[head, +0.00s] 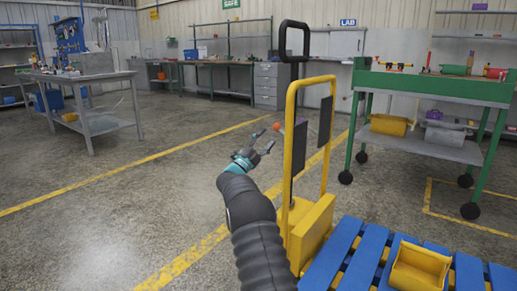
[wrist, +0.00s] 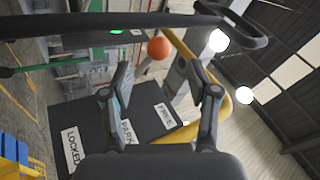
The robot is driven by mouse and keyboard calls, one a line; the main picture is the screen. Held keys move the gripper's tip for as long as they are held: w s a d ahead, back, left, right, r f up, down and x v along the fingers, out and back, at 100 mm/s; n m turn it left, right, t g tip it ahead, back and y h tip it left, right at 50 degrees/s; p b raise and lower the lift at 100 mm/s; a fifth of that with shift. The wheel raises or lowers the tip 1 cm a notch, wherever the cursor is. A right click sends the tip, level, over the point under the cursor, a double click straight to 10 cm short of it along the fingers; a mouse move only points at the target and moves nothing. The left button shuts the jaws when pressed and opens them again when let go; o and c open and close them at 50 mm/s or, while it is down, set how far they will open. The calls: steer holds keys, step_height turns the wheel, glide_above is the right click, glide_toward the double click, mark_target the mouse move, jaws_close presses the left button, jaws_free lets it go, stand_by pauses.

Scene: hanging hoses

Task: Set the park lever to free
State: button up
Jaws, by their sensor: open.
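The park lever's orange ball knob (wrist: 158,47) shows in the wrist view, ahead of and between my fingertips, apart from them. A small orange ball (head: 277,127), apparently the same knob, shows just past my gripper (head: 265,140) in the head view. The lever's stem is hard to make out. A dark panel (wrist: 95,120) carries the labels LOCKED (wrist: 72,147), PARK (wrist: 127,130) and FREE (wrist: 166,114). I cannot tell which label the lever points to. My gripper (wrist: 158,72) is open and empty, in front of the panel.
A yellow upright frame (head: 290,130) with a black loop handle (head: 294,40) stands right of my gripper. A blue pallet (head: 345,255) with a yellow bin (head: 420,268) is at front right. A green wheeled bench (head: 435,88) stands behind.

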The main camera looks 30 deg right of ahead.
steer(key=shift+v, duration=2.3)
